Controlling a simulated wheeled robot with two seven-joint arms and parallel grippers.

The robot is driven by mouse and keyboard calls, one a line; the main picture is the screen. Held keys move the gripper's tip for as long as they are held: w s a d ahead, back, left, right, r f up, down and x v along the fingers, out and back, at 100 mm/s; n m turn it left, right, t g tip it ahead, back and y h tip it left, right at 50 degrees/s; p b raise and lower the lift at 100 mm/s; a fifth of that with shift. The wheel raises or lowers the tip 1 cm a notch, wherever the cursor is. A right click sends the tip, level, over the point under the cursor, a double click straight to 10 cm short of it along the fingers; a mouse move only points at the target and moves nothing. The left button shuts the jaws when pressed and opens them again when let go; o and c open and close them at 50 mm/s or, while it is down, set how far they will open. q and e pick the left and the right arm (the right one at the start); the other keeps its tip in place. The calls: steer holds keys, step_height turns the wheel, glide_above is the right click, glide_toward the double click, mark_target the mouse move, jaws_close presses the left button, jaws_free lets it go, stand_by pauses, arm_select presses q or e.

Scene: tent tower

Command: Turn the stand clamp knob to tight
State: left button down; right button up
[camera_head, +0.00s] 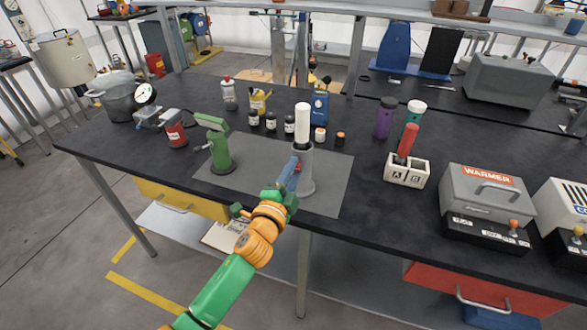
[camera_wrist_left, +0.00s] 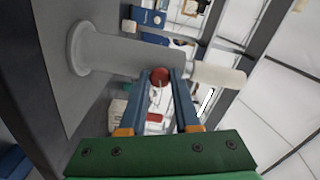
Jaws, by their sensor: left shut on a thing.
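The stand (camera_head: 307,177) is a grey upright column on a round base, with a white rod (camera_head: 302,122) rising from its top. In the left wrist view the stand (camera_wrist_left: 125,52) lies sideways, with the white rod (camera_wrist_left: 218,74) at right. The round red clamp knob (camera_wrist_left: 159,76) is on the stand's side. My left gripper (camera_head: 294,168) reaches the stand from the front. In the left wrist view its blue fingers (camera_wrist_left: 158,84) are shut on the knob, one on each side. The knob's turn angle cannot be told. My right gripper is not in view.
A grey mat (camera_head: 328,197) lies under the stand. A green press-like tool (camera_head: 218,145) stands left of it, and small dark jars (camera_head: 271,121) stand behind. A white block holder (camera_head: 406,170) with a red-handled item and a grey warmer (camera_head: 484,195) stand at right.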

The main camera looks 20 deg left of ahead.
arm_select(q)
steer(key=m+p, duration=0.5)
steer(key=m, duration=1.6)
steer(key=shift+m, duration=0.4)
steer(key=c, duration=0.6)
jaws_free()
